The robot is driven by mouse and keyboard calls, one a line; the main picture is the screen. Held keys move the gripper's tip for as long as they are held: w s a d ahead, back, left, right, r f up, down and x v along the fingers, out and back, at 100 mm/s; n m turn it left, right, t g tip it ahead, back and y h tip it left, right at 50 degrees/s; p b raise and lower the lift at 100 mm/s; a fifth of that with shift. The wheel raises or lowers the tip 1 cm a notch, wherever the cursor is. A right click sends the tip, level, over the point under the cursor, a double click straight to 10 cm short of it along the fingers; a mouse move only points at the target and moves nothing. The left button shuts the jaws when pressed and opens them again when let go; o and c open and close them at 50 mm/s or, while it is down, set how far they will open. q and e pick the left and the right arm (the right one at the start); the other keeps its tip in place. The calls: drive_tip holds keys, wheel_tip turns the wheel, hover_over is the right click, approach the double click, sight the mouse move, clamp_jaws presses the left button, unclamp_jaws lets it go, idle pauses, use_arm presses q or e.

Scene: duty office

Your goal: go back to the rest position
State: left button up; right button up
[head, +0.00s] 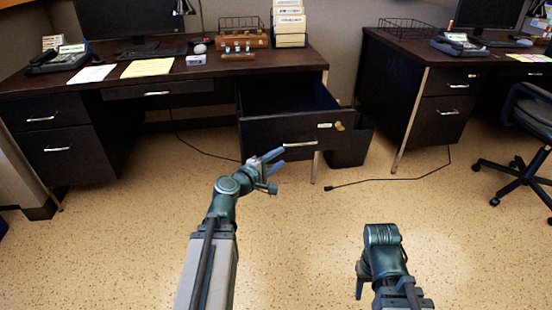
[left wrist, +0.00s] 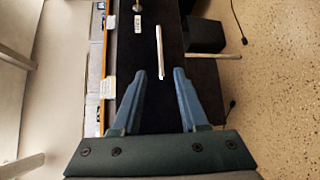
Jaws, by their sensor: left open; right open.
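My left gripper (head: 276,164) is open and empty, in front of the pulled-out drawer (head: 275,130) of the left desk. In the left wrist view its blue fingers (left wrist: 160,72) are spread, with the silver drawer handle (left wrist: 160,48) beyond and between the tips. Nothing lies between the fingers, and they look apart from the handle. My right gripper (head: 361,279) is low over the floor at the lower right, mostly hidden by its own wrist; no held thing shows.
The left desk (head: 215,72) carries a phone, papers, a monitor and a box of folders. A dark bin (head: 348,150) stands right of the drawer. A cable (head: 400,180) lies on the floor. A second desk (head: 395,55) and an office chair (head: 520,150) stand right. The near floor is open.

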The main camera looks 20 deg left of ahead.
use_arm(q)
drive_tip(key=shift+s+a, duration=0.1)
drive_tip(key=shift+s, duration=0.2)
use_arm(e)
drive_tip(key=shift+s+a, duration=0.1)
drive_tip(key=shift+s, duration=0.2)
use_arm(q)
drive_tip(key=s+d+f+m+g+h+p, duration=0.1)
drive_tip(key=s+d+f+m+g, duration=0.25)
drive_tip(key=d, duration=0.35)
drive_tip(key=s+d+f+m+g+h+p, duration=0.1)
drive_tip(key=s+d+f+m+g, duration=0.15)
drive_tip(key=d+m, duration=0.35)
drive_tip(key=s+d+f+m+g+h+p, duration=0.1)
drive_tip(key=s+d+f+m+g, duration=0.2)
drive_tip(key=d, duration=0.6)
drive_tip(key=s+f+m+g+y+p, duration=0.35)
drive_tip(key=s+m+g+y, duration=0.45)
drive_tip(key=s, duration=0.4)
wheel_tip(320, 180, up, 38)
drive_tip(key=p, duration=3.7)
drive_tip(key=shift+w+d+f+t, duration=0.15)
drive_tip(key=shift+d+f+t, duration=0.1)
drive_tip(key=shift+t, duration=0.15)
use_arm(e)
wheel_tip(320, 180, up, 44)
drive_tip(key=shift+f, duration=0.15)
